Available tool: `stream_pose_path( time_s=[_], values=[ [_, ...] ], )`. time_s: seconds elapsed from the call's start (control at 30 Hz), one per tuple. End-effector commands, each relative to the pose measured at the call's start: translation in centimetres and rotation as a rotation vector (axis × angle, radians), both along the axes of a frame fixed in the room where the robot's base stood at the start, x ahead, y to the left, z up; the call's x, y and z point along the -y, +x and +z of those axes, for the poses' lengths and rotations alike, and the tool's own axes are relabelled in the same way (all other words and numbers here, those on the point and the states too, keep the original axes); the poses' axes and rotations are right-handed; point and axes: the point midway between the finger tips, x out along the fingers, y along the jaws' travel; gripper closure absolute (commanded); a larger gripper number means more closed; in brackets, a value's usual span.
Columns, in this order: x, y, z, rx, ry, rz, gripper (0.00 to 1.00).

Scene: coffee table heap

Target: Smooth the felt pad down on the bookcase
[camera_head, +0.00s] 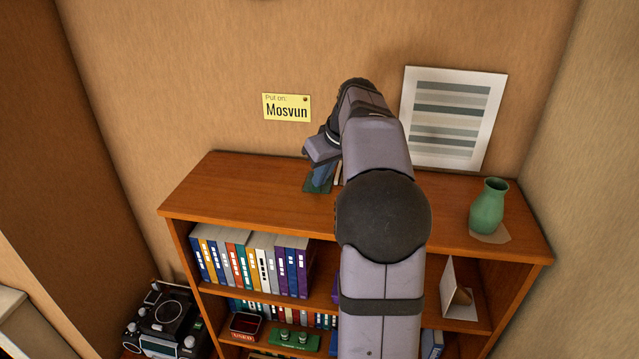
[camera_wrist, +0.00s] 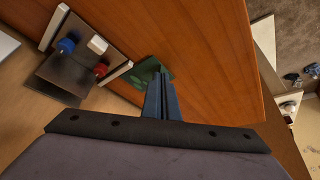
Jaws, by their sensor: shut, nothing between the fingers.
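A dark green felt pad (camera_head: 311,187) lies on the wooden top of the bookcase (camera_head: 250,196), left of the middle. My gripper (camera_head: 320,182) points down at it with its blue fingers shut and empty. In the wrist view the fingertips (camera_wrist: 158,77) reach the near edge of the pad (camera_wrist: 148,68) and cover part of it. The visible part of the pad has an uneven outline with lighter and darker patches. I cannot tell whether the fingertips press on it or hover just above.
A green vase (camera_head: 488,207) stands on a pale patch (camera_head: 500,236) at the right. A striped picture (camera_head: 452,116) leans on the wall. The bookcase top left of the pad is clear.

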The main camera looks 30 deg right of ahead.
Motion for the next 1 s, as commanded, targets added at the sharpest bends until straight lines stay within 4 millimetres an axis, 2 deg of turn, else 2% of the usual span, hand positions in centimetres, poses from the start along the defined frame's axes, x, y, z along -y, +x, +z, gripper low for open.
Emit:
stream_pose_path(
  time_s=[0.03,1.0],
  values=[
    [-0.3,-0.2,-1.5,-0.027,0.018,0.004,1.00],
    [1.1,1.2,-1.4,-0.020,0.013,0.001,1.00]
  ],
)
